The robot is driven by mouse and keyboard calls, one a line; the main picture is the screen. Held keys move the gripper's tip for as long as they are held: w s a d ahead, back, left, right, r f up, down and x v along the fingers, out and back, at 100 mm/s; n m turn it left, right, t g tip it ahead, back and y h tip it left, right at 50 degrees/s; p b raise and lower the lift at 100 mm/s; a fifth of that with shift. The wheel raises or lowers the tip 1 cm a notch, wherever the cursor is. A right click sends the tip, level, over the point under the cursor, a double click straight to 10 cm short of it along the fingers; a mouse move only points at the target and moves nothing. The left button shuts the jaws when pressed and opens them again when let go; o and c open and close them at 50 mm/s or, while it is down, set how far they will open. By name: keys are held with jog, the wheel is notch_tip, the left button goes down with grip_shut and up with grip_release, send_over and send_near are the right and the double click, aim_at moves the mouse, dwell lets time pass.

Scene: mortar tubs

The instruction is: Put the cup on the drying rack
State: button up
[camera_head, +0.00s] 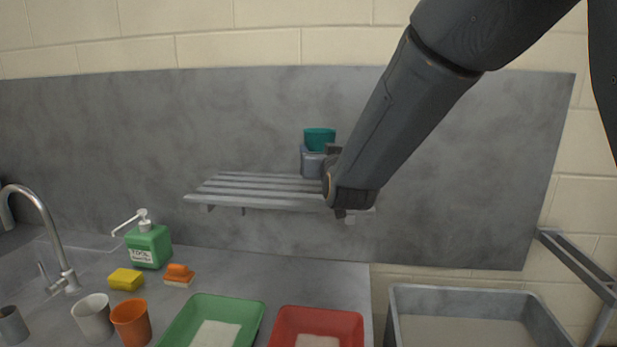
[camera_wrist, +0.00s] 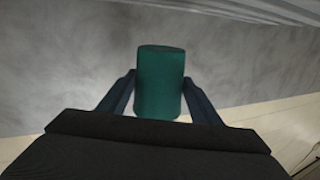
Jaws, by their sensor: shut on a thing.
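A teal cup (camera_head: 319,139) is held by my gripper (camera_head: 316,162) in the head view, in front of the grey wall panel and above the right part of the drying rack. The drying rack (camera_head: 245,187) is a grey slatted shelf fixed to the panel. In the wrist view, the teal cup (camera_wrist: 159,85) sits between the two dark fingers of my gripper (camera_wrist: 159,92), which are shut on its sides. The fingers hide the cup's lower part in the head view, so I cannot tell whether it touches the slats.
The rack's left part is clear.

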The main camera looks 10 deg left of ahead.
jog(key=f, duration=0.2)
jog(key=shift+s+a+f+p, duration=0.15)
jog(key=shift+a+f+p, duration=0.1)
jog(key=shift+f+p, duration=0.85)
jog(key=shift+f, duration=1.25)
jog(key=shift+f, duration=0.15)
jog(key=o, duration=1.1)
jog(key=shift+o, duration=0.2)
jog(key=shift+r, duration=0.2)
jog(key=b+v, duration=0.4)
jog(key=v, duration=0.8)
